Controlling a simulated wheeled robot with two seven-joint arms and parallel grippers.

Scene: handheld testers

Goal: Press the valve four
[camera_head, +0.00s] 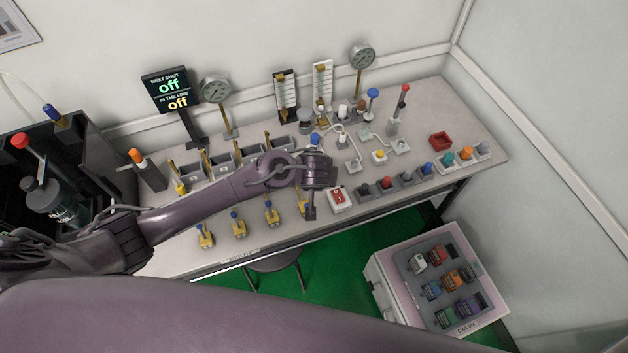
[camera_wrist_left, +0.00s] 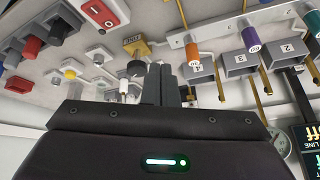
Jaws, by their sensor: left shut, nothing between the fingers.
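A row of small yellow valves with blue knobs stands along the table's front edge: one at the left (camera_head: 205,238), then others (camera_head: 239,229) and (camera_head: 271,217). The rightmost yellow valve (camera_head: 302,207) is partly hidden behind my left gripper (camera_head: 310,214). In the left wrist view a yellow block with unreadable lettering (camera_wrist_left: 136,46), seemingly that same valve, lies just beyond the left of my fingertips (camera_wrist_left: 170,68). My left gripper is shut and empty, its fingers pointing down in the head view. I cannot tell whether it touches the valve. My right gripper is out of view.
A red-and-white switch box (camera_head: 338,198) sits close right of my gripper. Several coloured knobs on grey blocks follow it, such as a blue one (camera_head: 427,168). Grey bins with brass rods (camera_head: 221,164) stand behind. A display reading "off" (camera_head: 171,90) and gauges (camera_head: 214,89) are at the back.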

